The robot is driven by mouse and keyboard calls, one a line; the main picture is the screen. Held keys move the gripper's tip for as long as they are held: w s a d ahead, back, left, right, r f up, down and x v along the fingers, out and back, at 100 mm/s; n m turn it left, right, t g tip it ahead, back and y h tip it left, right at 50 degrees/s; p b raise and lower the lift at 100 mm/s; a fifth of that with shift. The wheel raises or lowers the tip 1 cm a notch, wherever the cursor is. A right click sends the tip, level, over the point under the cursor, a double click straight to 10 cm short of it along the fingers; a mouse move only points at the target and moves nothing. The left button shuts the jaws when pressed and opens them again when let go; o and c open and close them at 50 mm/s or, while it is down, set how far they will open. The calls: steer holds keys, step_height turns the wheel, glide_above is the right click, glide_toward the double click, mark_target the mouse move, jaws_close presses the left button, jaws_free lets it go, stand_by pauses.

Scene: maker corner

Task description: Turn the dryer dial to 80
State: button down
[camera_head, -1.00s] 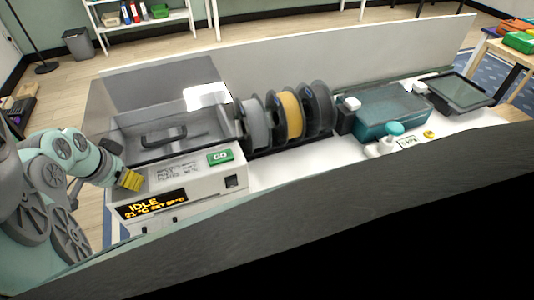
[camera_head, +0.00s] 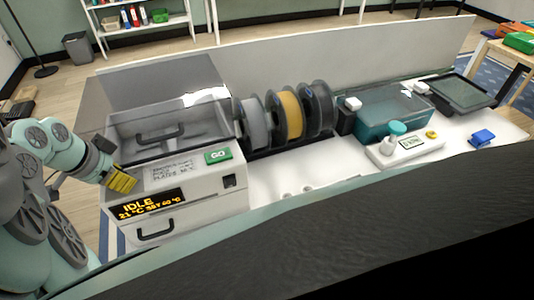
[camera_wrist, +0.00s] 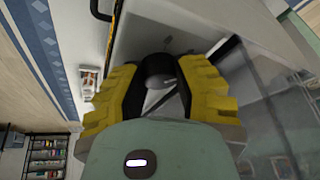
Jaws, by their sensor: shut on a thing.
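The dryer (camera_head: 200,205) is a white box at the left of the bench with a clear lid. Its orange display (camera_head: 150,204) reads IDLE, 21 °C and what looks like SET 60 °C. My gripper (camera_head: 121,180) is at the left end of the dryer's sloped front panel, just above the display. In the wrist view its yellow fingers (camera_wrist: 160,72) are shut on the dark round dial (camera_wrist: 158,66), one finger on each side. The dial is hidden behind the fingers in the head view, and its pointer cannot be read.
A green GO button (camera_head: 218,156) sits right of the dial on the same panel. Several filament spools (camera_head: 288,115) stand right of the dryer. A teal-lidded box (camera_head: 390,112) and a small white device (camera_head: 405,148) are further right, beside a blue object (camera_head: 481,138).

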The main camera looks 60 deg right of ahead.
steer(key=c, duration=0.6)
jaws_free()
steer(key=shift+s+f, duration=0.1)
steer(key=shift+f, duration=0.05)
steer(key=shift+a, duration=0.1)
steer(key=shift+v, duration=4)
